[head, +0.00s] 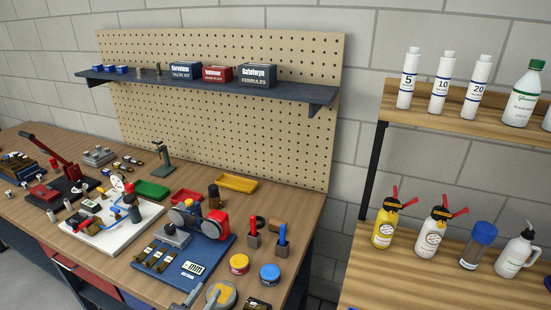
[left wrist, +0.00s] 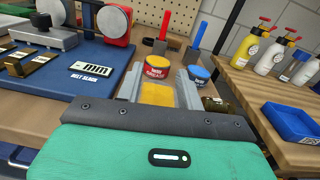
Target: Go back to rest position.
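My left gripper (left wrist: 158,82) shows in the left wrist view with its two grey fingers spread apart. A yellow patch (left wrist: 158,95) shows between the fingers; it seems to lie beyond them, with no finger visibly pressing on it. In the head view a grey part of the left gripper (head: 192,298) shows at the bottom edge, beside a round grey item with yellow on it (head: 221,294). My right gripper is not in view in either picture.
Near the left gripper are a yellow-lidded tin (head: 239,263), a blue-lidded tin (head: 270,273) and a blue base plate (head: 187,250). A white board (head: 105,230) with a gauge is farther left. A wooden shelf (head: 420,265) with bottles stands at right.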

